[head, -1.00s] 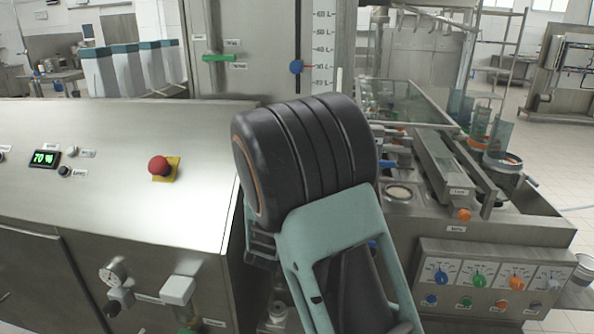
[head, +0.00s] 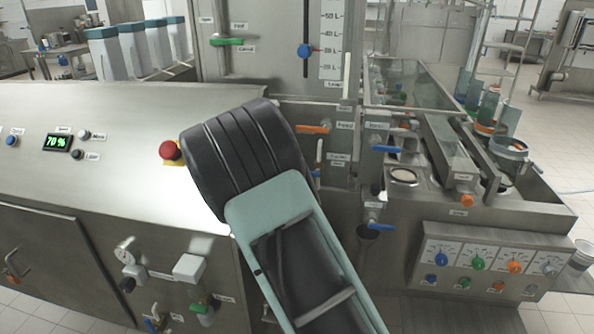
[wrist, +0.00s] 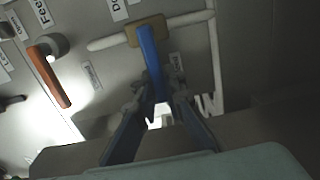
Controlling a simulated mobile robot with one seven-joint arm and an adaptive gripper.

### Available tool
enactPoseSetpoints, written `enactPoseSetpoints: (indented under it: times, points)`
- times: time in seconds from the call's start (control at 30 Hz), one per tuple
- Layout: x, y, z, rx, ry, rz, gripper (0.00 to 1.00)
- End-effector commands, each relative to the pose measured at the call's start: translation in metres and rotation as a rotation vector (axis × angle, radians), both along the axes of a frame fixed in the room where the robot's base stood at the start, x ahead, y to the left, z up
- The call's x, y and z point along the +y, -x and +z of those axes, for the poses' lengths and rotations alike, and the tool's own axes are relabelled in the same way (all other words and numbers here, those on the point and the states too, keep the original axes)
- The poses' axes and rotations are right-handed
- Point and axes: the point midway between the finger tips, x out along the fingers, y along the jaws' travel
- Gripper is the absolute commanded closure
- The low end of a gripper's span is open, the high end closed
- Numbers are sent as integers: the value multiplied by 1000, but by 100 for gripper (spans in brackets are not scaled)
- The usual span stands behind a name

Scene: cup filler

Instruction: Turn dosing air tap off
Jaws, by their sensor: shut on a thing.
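The tap with a blue lever (wrist: 150,60) sits on a tan block on a white pipe in the wrist view. A label beginning "Do" is above it, partly cut off. The lever points down the picture, across the pipe. My gripper (wrist: 160,108) is shut on the lower end of this lever, with a finger on each side. In the head view my own wrist and forearm hide the gripper and most of this tap.
An orange lever (wrist: 50,76) beside a "Feed" label is to the left in the wrist view. In the head view, other blue levers (head: 388,149) and (head: 378,226) are right of my arm. A red stop button (head: 170,152) is close to its left.

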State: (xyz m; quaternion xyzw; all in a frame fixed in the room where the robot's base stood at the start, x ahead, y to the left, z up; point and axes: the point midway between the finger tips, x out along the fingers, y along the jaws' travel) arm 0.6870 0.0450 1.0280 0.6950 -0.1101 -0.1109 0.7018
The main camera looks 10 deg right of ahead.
Motion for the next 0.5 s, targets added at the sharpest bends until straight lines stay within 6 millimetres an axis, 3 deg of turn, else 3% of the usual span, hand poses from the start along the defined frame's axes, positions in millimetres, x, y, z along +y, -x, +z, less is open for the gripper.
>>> enactPoseSetpoints:
  times: [0.37, 0.4, 0.5]
  points:
    - [-1, 0, 1, 1, 9, -1, 100]
    - [-1, 0, 1, 1, 9, -1, 87]
    - [-1, 0, 0, 1, 8, -1, 76]
